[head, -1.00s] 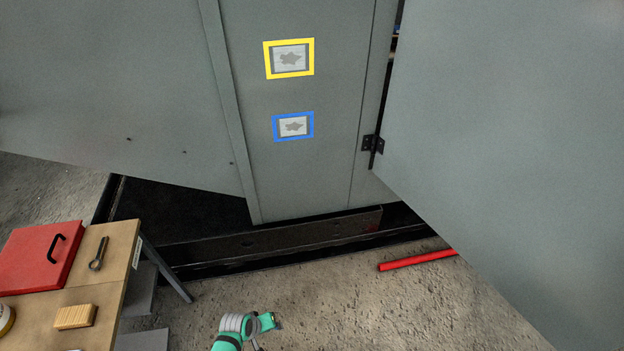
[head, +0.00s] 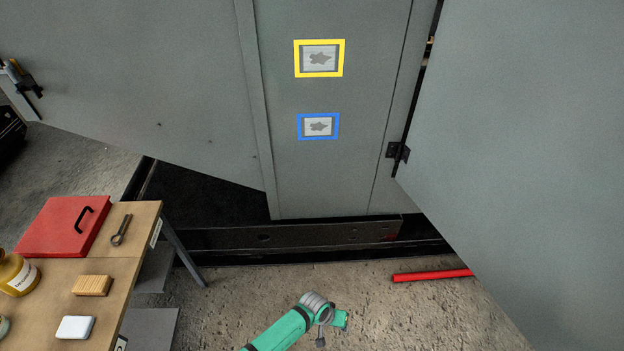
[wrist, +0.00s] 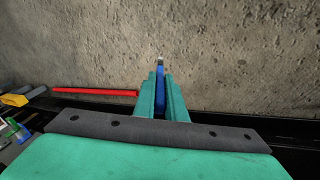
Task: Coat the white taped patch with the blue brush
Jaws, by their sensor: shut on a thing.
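Two patches with dark grey blotches are on the grey panel in the head view. The upper patch (head: 320,58) is framed in yellow tape, the lower patch (head: 318,126) in blue tape. I see no white tape. My gripper (wrist: 160,78) is shut on a narrow blue thing, apparently the blue brush (wrist: 160,90), between its teal fingers in the wrist view. The brush's pale tip points away from the gripper. In the head view my gripper (head: 340,320) is low over the concrete floor, well below and apart from both patches; the brush cannot be made out there.
A wooden table (head: 136,240) at lower left holds a red case (head: 62,228), an eye bolt (head: 120,231), a tan block (head: 92,286), a white block (head: 75,328) and a yellow bottle (head: 15,274). Open grey doors flank the panel. A red bar (head: 432,275) lies on the floor.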

